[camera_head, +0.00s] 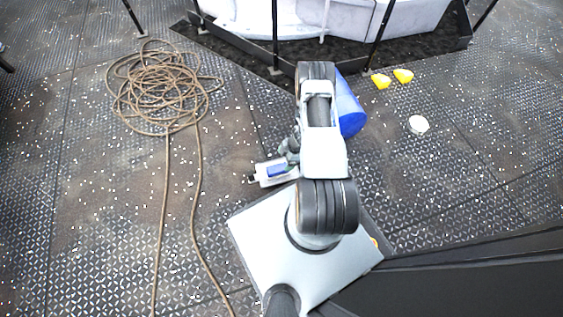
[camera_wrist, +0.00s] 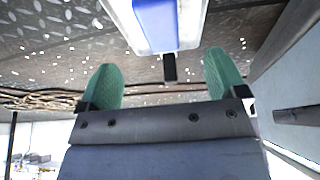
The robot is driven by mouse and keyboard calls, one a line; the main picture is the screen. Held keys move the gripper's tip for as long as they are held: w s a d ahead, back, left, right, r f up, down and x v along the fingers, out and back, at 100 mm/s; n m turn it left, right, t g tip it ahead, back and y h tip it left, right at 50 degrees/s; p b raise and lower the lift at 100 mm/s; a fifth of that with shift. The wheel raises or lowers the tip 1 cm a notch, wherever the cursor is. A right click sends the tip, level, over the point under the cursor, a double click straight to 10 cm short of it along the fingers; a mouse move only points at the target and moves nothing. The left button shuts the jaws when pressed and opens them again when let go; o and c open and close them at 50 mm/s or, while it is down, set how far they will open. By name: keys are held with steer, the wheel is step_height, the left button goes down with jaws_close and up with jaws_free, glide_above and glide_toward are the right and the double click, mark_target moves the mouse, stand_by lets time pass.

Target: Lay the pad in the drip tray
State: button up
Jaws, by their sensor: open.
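A shallow white tray with a short black tab, which I take to be the drip tray (camera_head: 263,182), is beside my base. A blue slab, apparently the pad (camera_head: 277,171), lies within its white rim. In the wrist view the pad (camera_wrist: 168,22) and the white tray rim (camera_wrist: 121,17) are at the top, cut off by the frame edge. My gripper (camera_wrist: 162,65) has its two green fingers wide apart with nothing between them touching either one. The tray's black tab shows in the gap beyond them. In the head view my arm hides most of the gripper.
A coil of brown rope (camera_head: 160,88) lies on the left, with two strands running forward. A blue cylinder (camera_head: 351,123) is partly behind my arm. Two yellow pieces (camera_head: 381,81) and a white round thing (camera_head: 418,124) lie on the right. Open deck lies between.

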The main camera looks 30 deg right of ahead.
steer(key=shift+p+v, duration=0.3)
steer(key=shift+v, duration=0.75)
steer(key=w+d+r+m+t+h, duration=0.15)
steer(key=w+r, duration=0.25)
steer(key=r, duration=0.4)
steer(key=w+d+r+m+t+h, duration=0.1)
steer(key=w+d+r+m+h, duration=0.2)
steer(key=r, duration=0.5)
steer(key=w+r+m+t+h, duration=0.1)
steer(key=w+r+h, duration=0.1)
steer(key=w+r, duration=0.45)
steer(key=s+a+r+m+h, duration=0.1)
steer(key=s+a+r+m, duration=0.15)
steer(key=r, duration=0.55)
steer(key=s+a+r+m+h, duration=0.1)
steer(key=s+r+m, duration=0.15)
steer(key=r, duration=0.55)
steer(key=s+a+r+m+g+y, duration=0.1)
steer(key=s+a+r+m+y, duration=0.1)
steer(key=s+a+r, duration=0.3)
steer(key=s+a+r+m+g+y, duration=0.1)
steer(key=s+a+r+m+y, duration=0.1)
steer(key=s+a+r, duration=0.3)
steer(key=s+a+m, duration=0.1)
steer(key=s+a, duration=0.2)
steer(key=s, duration=0.4)
steer(key=shift+s+a, duration=0.2)
steer(key=shift+a, duration=0.05)
steer(key=shift+r, duration=0.1)
